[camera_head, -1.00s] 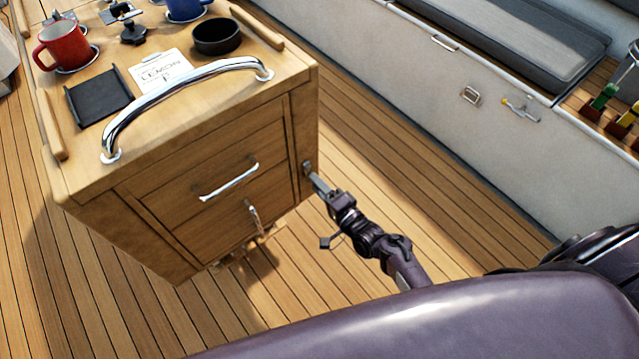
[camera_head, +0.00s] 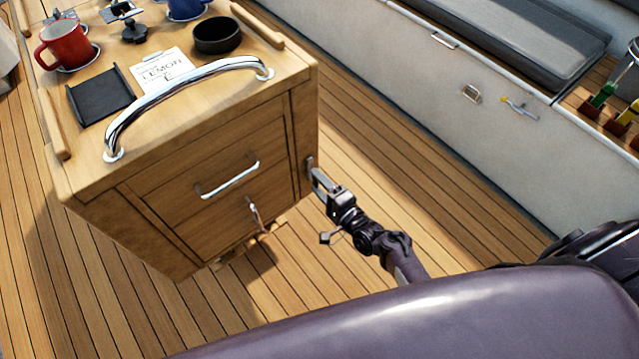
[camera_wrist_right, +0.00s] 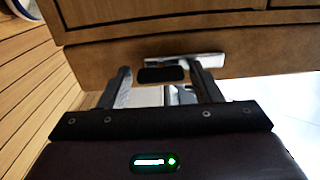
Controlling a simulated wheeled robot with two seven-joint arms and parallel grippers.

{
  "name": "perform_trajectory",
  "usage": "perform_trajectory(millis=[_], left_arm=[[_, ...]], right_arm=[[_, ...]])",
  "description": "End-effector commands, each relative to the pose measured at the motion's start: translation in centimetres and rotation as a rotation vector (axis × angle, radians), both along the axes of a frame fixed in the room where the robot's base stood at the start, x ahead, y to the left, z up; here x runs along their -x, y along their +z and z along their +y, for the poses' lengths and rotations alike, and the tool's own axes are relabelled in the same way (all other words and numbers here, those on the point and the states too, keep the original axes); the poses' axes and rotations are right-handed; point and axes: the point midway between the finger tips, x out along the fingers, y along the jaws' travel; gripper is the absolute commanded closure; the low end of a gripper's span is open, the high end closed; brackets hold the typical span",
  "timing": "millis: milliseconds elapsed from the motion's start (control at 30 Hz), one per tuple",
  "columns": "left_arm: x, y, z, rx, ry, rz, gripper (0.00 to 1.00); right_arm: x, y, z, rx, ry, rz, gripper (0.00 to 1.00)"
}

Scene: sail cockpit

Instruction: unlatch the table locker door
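The wooden table locker (camera_head: 215,195) stands at the left of the head view. Its front has a panel with a silver handle (camera_head: 230,181) and a hook-shaped handle (camera_head: 254,213) below. In the wrist view a bright metal plate (camera_wrist_right: 188,60) and a dark block (camera_wrist_right: 160,75) show against the wood. My left gripper is not in view.
The tabletop holds a red mug (camera_head: 66,43), a black bowl (camera_head: 217,34), a dark tray (camera_head: 99,98) and a card (camera_head: 163,70). A chrome rail (camera_head: 185,93) curves along its front edge. Planked floor (camera_head: 400,180) lies free between the locker and the white bench (camera_head: 500,75).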

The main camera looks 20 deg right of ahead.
Motion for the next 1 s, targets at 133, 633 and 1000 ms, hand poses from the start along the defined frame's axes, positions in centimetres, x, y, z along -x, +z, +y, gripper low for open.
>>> perform_trajectory(millis=[133,633,1000], left_arm=[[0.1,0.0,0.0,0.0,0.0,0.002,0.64],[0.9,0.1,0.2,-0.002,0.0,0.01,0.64],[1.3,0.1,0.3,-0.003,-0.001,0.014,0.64]], right_arm=[[0.0,0.0,0.0,0.001,0.0,0.0,0.33],[4.0,-0.1,-1.4,0.003,0.0,0.001,0.33],[7.3,0.0,-2.7,0.002,0.0,-0.001,0.33]])
